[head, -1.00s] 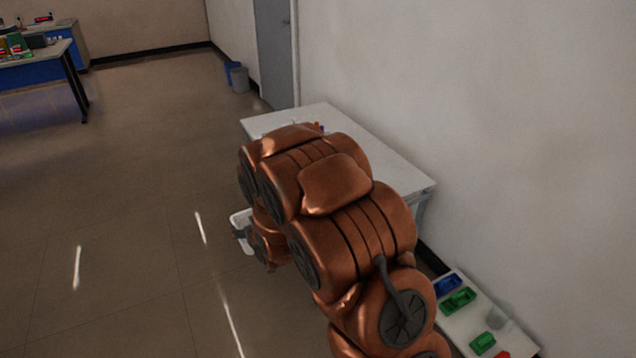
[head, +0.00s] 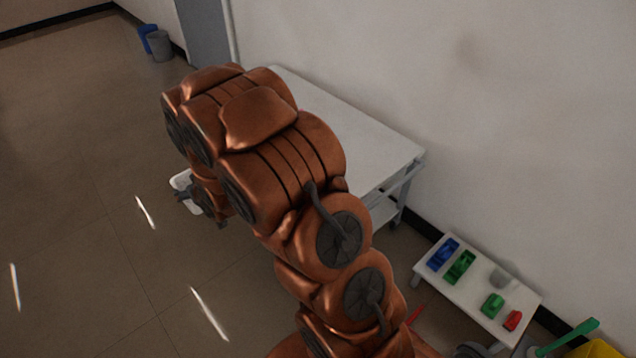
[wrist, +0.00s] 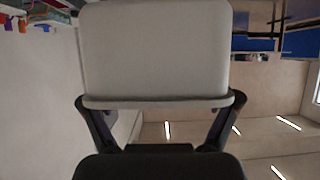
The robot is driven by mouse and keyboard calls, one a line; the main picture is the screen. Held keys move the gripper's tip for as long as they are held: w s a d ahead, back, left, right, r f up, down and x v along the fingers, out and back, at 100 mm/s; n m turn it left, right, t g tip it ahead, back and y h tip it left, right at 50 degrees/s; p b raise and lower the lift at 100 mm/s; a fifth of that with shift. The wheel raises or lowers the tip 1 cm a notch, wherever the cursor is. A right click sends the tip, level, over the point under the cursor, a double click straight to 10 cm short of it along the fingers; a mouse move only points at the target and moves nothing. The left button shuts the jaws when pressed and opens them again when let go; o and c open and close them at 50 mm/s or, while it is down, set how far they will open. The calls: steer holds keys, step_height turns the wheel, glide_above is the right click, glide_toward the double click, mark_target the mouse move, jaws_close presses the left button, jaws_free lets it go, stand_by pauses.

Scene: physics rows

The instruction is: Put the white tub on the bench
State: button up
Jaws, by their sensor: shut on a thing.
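The white tub (wrist: 155,50) fills the upper middle of the wrist view, and my gripper (wrist: 160,108) is shut on it, one finger at each side of its rim. In the head view the tub (head: 181,180) shows only in part, beyond my arm, held out over the floor left of a white table. My gripper (head: 197,201) is mostly hidden there by the arm. A low white bench (head: 470,310) stands at lower right by the wall, apart from the tub. On it are blue (head: 442,254), green (head: 459,267) and red (head: 512,320) pieces.
A greyish see-through cup (head: 503,277) and another green piece (head: 492,305) are on the low bench. A yellow container (head: 598,349) is at lower right. Open floor lies left.

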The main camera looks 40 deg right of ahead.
steer(key=s+d+f+b, duration=0.5)
steer(key=s+d+b, duration=0.1)
steer(key=d, duration=0.5)
steer(key=s+d+f+b, duration=0.5)
steer(key=s+d+f, duration=0.15)
steer(key=d, duration=0.45)
steer(key=s+d+f+b, duration=0.4)
steer(key=s+d+b, duration=0.25)
steer(key=d, duration=0.45)
steer(key=w+d, duration=0.1)
steer(key=w, duration=0.4)
steer(key=w+d+f, duration=0.1)
steer(key=w, duration=0.4)
steer(key=w+d+f, duration=0.1)
steer(key=w, duration=0.4)
steer(key=shift+d, duration=0.3)
steer(key=shift+w+f, duration=0.15)
steer(key=shift+f, duration=1.65)
steer(key=shift+r, duration=0.1)
